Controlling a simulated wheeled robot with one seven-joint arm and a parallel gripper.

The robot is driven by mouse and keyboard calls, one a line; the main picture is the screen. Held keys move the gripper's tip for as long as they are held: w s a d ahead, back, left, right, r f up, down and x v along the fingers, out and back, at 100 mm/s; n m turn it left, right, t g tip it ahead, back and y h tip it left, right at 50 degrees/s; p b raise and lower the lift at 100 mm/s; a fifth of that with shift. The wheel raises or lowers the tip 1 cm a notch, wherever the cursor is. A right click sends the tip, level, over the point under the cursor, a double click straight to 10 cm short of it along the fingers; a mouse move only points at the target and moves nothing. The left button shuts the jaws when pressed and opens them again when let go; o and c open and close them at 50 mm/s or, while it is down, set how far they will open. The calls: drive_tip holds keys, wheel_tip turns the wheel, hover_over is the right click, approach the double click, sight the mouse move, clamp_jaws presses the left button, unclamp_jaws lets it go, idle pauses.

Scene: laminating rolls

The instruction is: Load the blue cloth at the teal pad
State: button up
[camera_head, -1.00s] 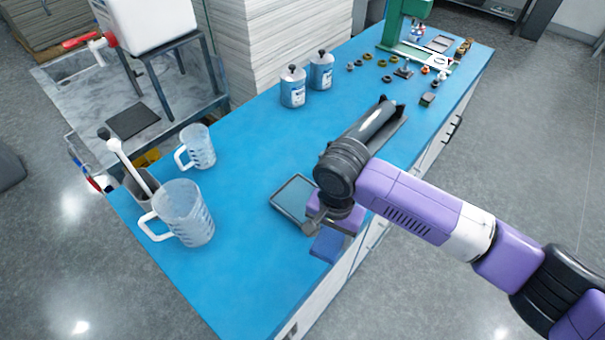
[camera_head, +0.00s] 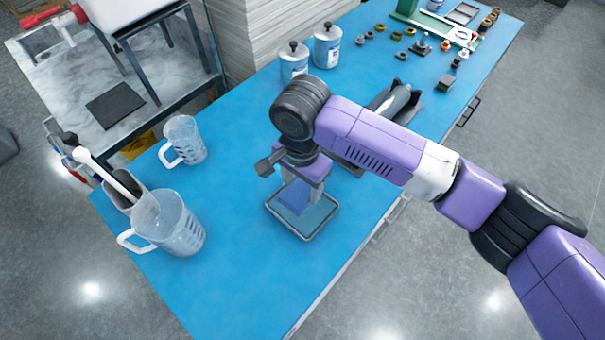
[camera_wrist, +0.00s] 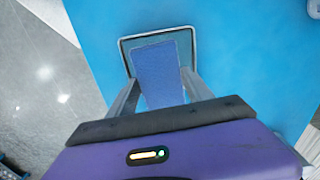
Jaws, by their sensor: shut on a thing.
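The teal pad (camera_head: 318,214) lies flat on the blue bench, inside a pale raised rim. My gripper (camera_head: 302,190) is above the pad, pointing down. It is shut on the blue cloth (camera_head: 291,198), a flat dark-blue rectangle. In the wrist view the cloth (camera_wrist: 158,72) extends from between the fingers (camera_wrist: 160,95) across the pad (camera_wrist: 126,47), covering much of it. I cannot tell whether the cloth touches the pad or hangs just above it.
Two clear jugs (camera_head: 178,228) (camera_head: 186,140) stand to the left. Two lidded tins (camera_head: 327,48) (camera_head: 293,62) stand behind my arm. A dark roll in a holder (camera_head: 395,100) lies to the right, partly hidden by my arm. Bench between jugs and pad is clear.

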sight(302, 197)
drive_tip(key=shift+f+b, duration=2.8)
drive_tip(key=shift+b, duration=0.3)
drive_tip(key=shift+f, duration=0.5)
drive_tip(key=shift+f+p, duration=0.15)
drive_tip(key=shift+p, duration=0.15)
idle(1.1)
wheel_tip(302, 197, up, 7)
drive_tip(key=p, duration=0.8)
idle(1.0)
